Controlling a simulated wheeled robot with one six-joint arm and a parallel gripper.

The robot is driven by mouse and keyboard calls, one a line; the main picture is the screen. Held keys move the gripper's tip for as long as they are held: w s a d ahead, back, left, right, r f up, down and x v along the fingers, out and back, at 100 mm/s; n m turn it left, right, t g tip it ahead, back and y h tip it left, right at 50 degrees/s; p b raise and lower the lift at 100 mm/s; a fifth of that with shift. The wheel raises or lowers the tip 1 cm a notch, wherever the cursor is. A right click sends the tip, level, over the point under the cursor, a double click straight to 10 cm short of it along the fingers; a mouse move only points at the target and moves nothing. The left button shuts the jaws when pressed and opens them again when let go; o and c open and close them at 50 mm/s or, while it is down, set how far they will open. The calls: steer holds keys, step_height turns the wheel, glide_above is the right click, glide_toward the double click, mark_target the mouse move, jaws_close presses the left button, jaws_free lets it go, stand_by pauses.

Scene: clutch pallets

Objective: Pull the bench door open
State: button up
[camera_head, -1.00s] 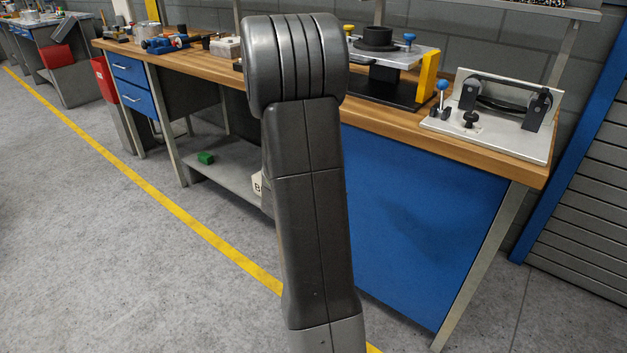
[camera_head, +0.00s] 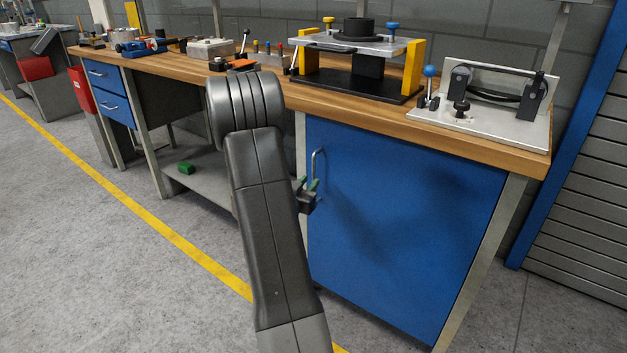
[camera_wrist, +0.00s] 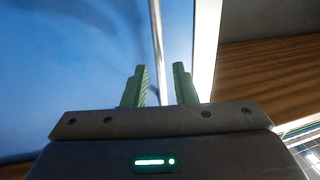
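The blue bench door (camera_head: 400,220) is shut beneath the right part of the workbench. Its upright metal handle (camera_head: 318,162) is near the door's left edge. My gripper (camera_head: 308,185) is in front of the handle's lower part, with its green fingers apart. In the wrist view, the thin handle bar (camera_wrist: 157,40) runs down between the two open fingers (camera_wrist: 161,82) of my gripper, nearer the left one, with gaps seen on both sides. The blue door face also fills the left of the wrist view (camera_wrist: 70,70). The handle's lower end is hidden.
The wooden bench top (camera_head: 460,140) bears a fixture with yellow supports (camera_head: 413,65) and a metal plate with a belt (camera_head: 490,115). An open lower shelf (camera_head: 205,180) holds a green block (camera_head: 185,168). The grey floor in front is clear.

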mark_target(313, 177)
steer(key=shift+x, duration=2.15)
steer(key=shift+c, duration=0.5)
jaws_close()
